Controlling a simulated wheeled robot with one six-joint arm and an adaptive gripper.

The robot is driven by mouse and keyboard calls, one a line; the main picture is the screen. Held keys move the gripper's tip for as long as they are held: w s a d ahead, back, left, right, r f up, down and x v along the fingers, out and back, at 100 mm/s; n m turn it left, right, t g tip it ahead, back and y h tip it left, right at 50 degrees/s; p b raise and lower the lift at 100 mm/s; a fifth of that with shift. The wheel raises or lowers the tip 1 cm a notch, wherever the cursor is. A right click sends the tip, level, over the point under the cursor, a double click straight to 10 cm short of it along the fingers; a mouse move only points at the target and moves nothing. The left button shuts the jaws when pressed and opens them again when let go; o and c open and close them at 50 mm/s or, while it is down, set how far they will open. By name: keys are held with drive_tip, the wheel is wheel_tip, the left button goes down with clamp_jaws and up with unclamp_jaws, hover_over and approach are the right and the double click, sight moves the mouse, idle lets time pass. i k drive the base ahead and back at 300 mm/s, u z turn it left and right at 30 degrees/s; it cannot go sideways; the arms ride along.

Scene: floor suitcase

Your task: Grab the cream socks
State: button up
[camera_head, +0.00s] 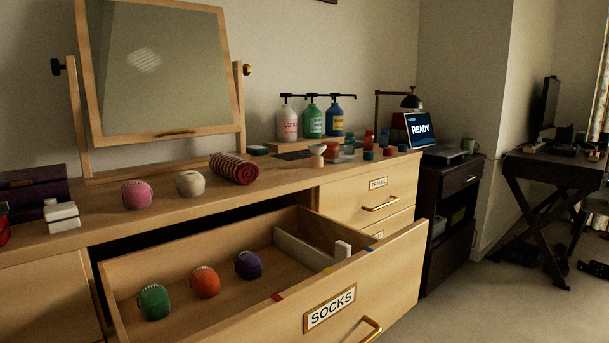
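The cream socks (190,184) are a rolled ball on the wooden dresser top (270,203), near its front edge. A pink sock ball (137,194) lies to their left, and a striped dark red and pale roll (233,168) lies to their right. Below them, the drawer labelled SOCKS (330,307) is pulled open. It holds a green (154,302), an orange (205,281) and a purple sock ball (248,265) in its left part. My gripper is not in view.
A tilting mirror (160,70) stands behind the socks. Pump bottles (313,121) and small jars (335,152) fill the right of the top. A white item (61,215) stands at the left.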

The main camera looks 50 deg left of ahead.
sight(189, 184)
drive_tip(key=z, duration=0.5)
drive_tip(key=k, duration=2.05)
drive_tip(key=u, duration=2.4)
drive_tip(key=i, duration=0.6)
drive_tip(key=z, duration=0.05)
